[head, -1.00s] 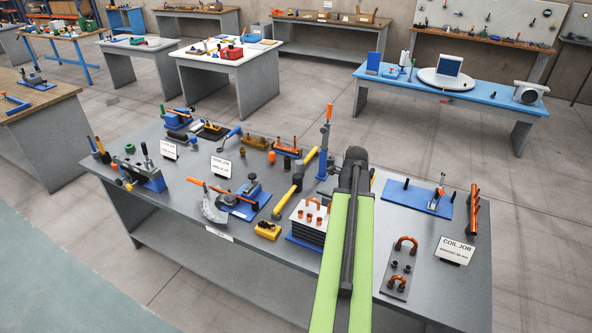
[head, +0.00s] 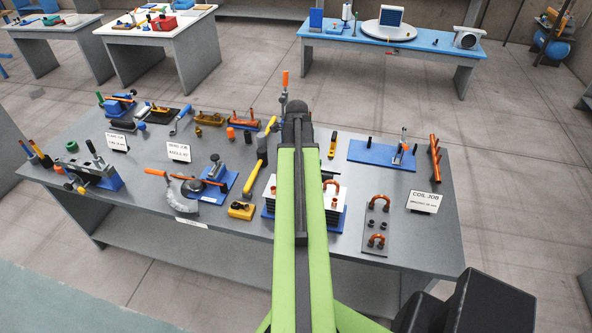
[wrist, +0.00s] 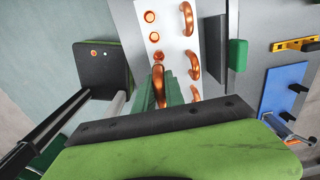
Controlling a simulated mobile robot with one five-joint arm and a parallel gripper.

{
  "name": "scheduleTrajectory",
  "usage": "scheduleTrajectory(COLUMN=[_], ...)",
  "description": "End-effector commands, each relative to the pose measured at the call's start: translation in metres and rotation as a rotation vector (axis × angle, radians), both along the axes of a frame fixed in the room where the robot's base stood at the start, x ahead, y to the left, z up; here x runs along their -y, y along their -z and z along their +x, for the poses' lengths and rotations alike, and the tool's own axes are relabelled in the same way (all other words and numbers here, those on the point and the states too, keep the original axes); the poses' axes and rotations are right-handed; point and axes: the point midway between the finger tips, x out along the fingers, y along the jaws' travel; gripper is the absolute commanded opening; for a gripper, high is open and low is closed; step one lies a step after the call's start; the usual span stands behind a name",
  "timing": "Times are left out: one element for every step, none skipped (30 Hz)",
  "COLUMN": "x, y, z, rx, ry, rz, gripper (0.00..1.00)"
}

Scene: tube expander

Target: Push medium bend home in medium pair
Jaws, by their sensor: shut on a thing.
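In the wrist view my gripper (wrist: 170,88) has its green fingers closed around a copper bend (wrist: 158,82), which I take to be the medium bend. The bend is at the white end plate (wrist: 172,28) of the coil block, in line with a row of open copper tube ends (wrist: 154,37). The fingers hide its legs, so I cannot tell how deep they sit. Other copper bends (wrist: 193,65) stand in a row beside it. In the head view the coil block (head: 264,210) is mostly behind my arm, and my gripper is hidden there.
A grey holder plate (head: 372,244) with copper bends stands to the right, near the COIL JOB card (head: 424,202). A blue base (head: 370,153) lies behind. A yellow hammer (head: 262,155) and a yellow block (head: 241,210) are left of the coil block.

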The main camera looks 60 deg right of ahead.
Motion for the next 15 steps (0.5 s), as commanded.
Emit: scheduleTrajectory(x=[0.0,0.0,0.0,0.0,0.0,0.0,0.0,0.0,0.0,0.0,0.0,0.0,0.0,0.0,0.001], y=[0.01,0.014,0.018,0.022,0.025,0.03,0.033,0.036,0.04,0.042,0.043,0.045,0.045,0.045,0.045], z=[0.0,0.0,0.0,0.0,0.0,0.0,0.0,0.0,0.0,0.0,0.0,0.0,0.0,0.0,-0.001], rx=[0.0,0.0,0.0,0.0,0.0,0.0,0.0,0.0,0.0,0.0,0.0,0.0,0.0,0.0,0.0], ry=[0.0,0.0,0.0,0.0,0.0,0.0,0.0,0.0,0.0,0.0,0.0,0.0,0.0,0.001,0.001], rz=[0.0,0.0,0.0,0.0,0.0,0.0,0.0,0.0,0.0,0.0,0.0,0.0,0.0,0.0,0.0], gripper=[0.0,0.0,0.0,0.0,0.0,0.0,0.0,0.0,0.0,0.0,0.0,0.0,0.0,0.0,0.0])
